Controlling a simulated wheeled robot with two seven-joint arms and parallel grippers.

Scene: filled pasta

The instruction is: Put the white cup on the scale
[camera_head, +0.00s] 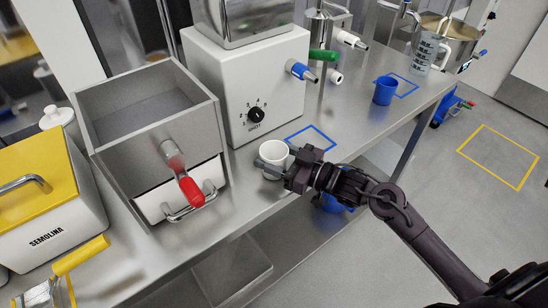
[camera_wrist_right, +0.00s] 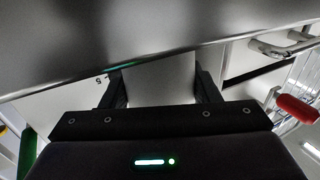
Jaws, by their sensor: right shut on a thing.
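The white cup (camera_head: 273,150) is upright at the front edge of the steel counter, in front of the white machine with the dial. My right gripper (camera_head: 276,163) comes in from the right and is shut on the cup, with its fingers around the cup's sides. I cannot tell whether the cup's base touches the counter. In the right wrist view, a pale surface (camera_wrist_right: 160,82), likely the cup, fills the space between the fingers. I cannot make out a scale for certain in either view. My left gripper does not show.
A blue outlined square (camera_head: 311,130) lies on the counter (camera_head: 345,130) just behind and right of the cup. The white dial machine (camera_head: 240,85) stands behind. A steel box with a red handle (camera_head: 191,191) is left. A blue cup (camera_head: 385,91) and a measuring jug (camera_head: 425,52) stand farther right.

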